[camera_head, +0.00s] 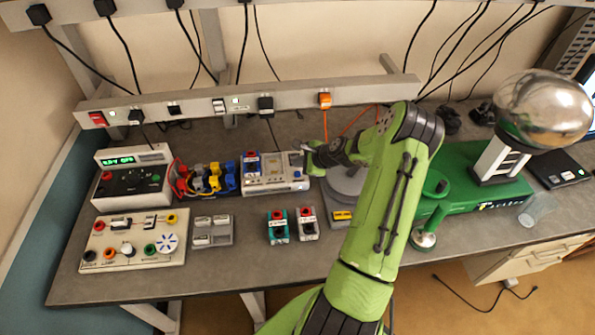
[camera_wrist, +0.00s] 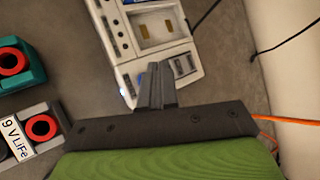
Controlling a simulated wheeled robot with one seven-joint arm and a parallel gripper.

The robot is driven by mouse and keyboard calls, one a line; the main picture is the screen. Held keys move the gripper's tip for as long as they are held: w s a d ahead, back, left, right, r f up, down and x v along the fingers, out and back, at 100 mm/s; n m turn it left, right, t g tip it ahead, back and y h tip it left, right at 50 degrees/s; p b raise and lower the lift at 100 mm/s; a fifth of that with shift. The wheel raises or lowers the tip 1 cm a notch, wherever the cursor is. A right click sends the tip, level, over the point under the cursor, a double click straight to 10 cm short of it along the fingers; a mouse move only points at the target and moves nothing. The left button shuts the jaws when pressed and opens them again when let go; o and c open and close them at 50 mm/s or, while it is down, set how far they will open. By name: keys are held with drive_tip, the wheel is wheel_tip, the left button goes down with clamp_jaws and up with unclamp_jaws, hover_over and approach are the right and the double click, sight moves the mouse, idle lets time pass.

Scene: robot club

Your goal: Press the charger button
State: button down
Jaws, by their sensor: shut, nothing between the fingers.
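The charger, a white box (camera_head: 272,186) with a recessed bay, sits on the grey bench left of my gripper (camera_head: 304,150). It also shows at the top of the wrist view (camera_wrist: 128,50), with a few small dark marks or buttons (camera_wrist: 185,65) near its lower end and a small bluish light at its lower left corner. My gripper in the wrist view (camera_wrist: 158,75) is shut and empty, with its fingertips over the charger's lower end. I cannot tell whether they touch it. The fingers hide part of that end.
Two battery blocks, one teal (camera_head: 277,228) and one grey (camera_head: 307,223), stand in front of the charger. Coloured clips (camera_head: 208,178) and a black meter (camera_head: 133,187) are to its left. A power rail (camera_head: 200,103) with cables runs behind. A green device (camera_head: 470,196) with a metal sphere is right.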

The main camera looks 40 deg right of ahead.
sight(299, 175)
wheel_tip(299, 175, up, 4)
drive_tip(key=shift+f+p, duration=0.15)
drive_tip(key=shift+p, duration=0.95)
drive_tip(key=shift+f, duration=0.15)
drive_tip(key=s+a+r+n+g+h+b, duration=0.1)
drive_tip(key=s+a+r+n+g+b, duration=0.15)
drive_tip(key=a+r+n, duration=0.7)
drive_tip(key=s+a+r+n+g+b, duration=0.1)
drive_tip(key=s+a+r+n+g, duration=0.15)
drive_tip(key=a+r+n, duration=0.65)
drive_tip(key=s+a+n+b, duration=0.1)
drive_tip(key=s+a+n, duration=0.2)
drive_tip(key=s+a, duration=0.3)
drive_tip(key=s+a+n+t+b, duration=0.1)
drive_tip(key=s+a+n, duration=0.3)
drive_tip(key=s, duration=1)
drive_tip(key=shift+a+r, duration=0.35)
drive_tip(key=shift+a, duration=0.55)
